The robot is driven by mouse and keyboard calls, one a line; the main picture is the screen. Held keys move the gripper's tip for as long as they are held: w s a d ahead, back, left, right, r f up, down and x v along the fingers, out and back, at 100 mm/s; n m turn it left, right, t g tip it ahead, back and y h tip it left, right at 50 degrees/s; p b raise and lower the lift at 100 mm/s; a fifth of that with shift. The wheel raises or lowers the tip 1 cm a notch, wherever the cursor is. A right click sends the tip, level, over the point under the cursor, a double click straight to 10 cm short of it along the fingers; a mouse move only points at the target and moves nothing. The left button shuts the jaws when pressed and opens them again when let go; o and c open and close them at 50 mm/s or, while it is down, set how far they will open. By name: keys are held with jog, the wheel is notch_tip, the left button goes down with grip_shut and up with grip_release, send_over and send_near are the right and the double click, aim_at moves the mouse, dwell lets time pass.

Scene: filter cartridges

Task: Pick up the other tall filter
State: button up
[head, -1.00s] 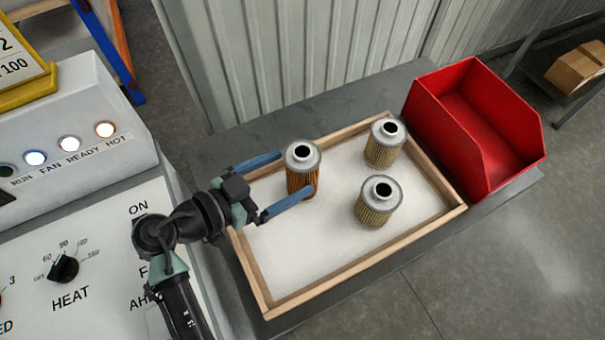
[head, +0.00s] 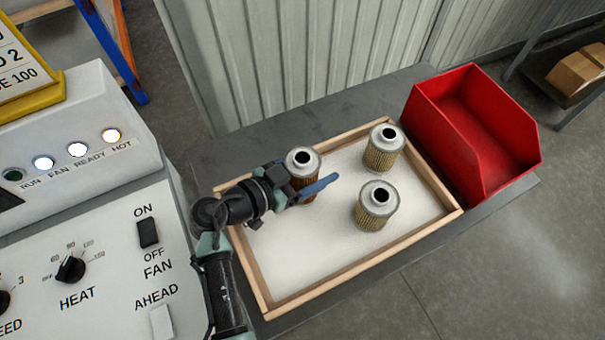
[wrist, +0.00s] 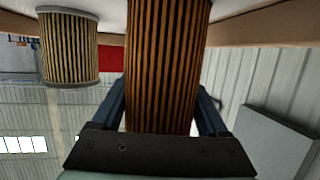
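The tall filter (head: 302,158), with a grey metal cap and orange-brown pleats, stands upright at the left of the tray (head: 350,283). My gripper (head: 308,186) is around its body, with one blue finger in front of it and the other mostly hidden behind it. In the wrist view its brown pleats (wrist: 165,65) fill the space between the fingers, which lie close against both sides. The gripper looks shut on it. The filter appears to be still down in the tray.
Two paler filters, one at the back (head: 384,152) and one nearer (head: 376,208), stand upright to the right in the tray. A red open bin (head: 475,135) stands right of the tray. A control panel (head: 90,240) is at left.

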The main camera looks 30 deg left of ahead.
jog(key=c, duration=0.9)
